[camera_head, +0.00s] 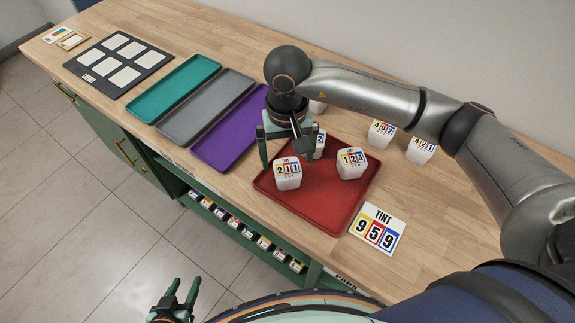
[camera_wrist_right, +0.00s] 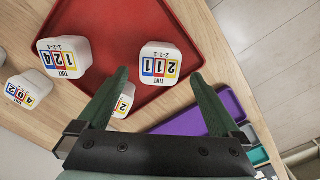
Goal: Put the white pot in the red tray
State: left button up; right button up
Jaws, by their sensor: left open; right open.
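The red tray (camera_head: 315,213) lies on the wooden counter. White pot 211 (camera_head: 288,173) and white pot 124 (camera_head: 351,163) stand in it. A third white pot (camera_head: 320,143) stands at its back part, partly hidden by my right gripper (camera_head: 281,155). My right gripper is open and empty over the tray's back left part. In the wrist view, pot 211 (camera_wrist_right: 160,65) shows beyond its fingertips, and the third pot (camera_wrist_right: 124,101) shows partly between the fingers. My left gripper (camera_head: 184,288) is open and empty, low in front of the counter.
White pots 402 (camera_head: 381,134) and 421 (camera_head: 421,149) stand on the counter behind the tray; another (camera_head: 317,106) is mostly hidden by my arm. Purple (camera_head: 228,135), grey (camera_head: 205,107) and teal (camera_head: 172,88) trays lie left, empty. A TINT 959 card (camera_head: 378,230) lies right.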

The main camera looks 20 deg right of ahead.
aim_at(288, 169)
notch_tip(288, 169, up, 7)
jog(key=shift+r+b, duration=0.2)
jog(key=shift+b, duration=0.15)
jog(key=shift+s+f, duration=0.1)
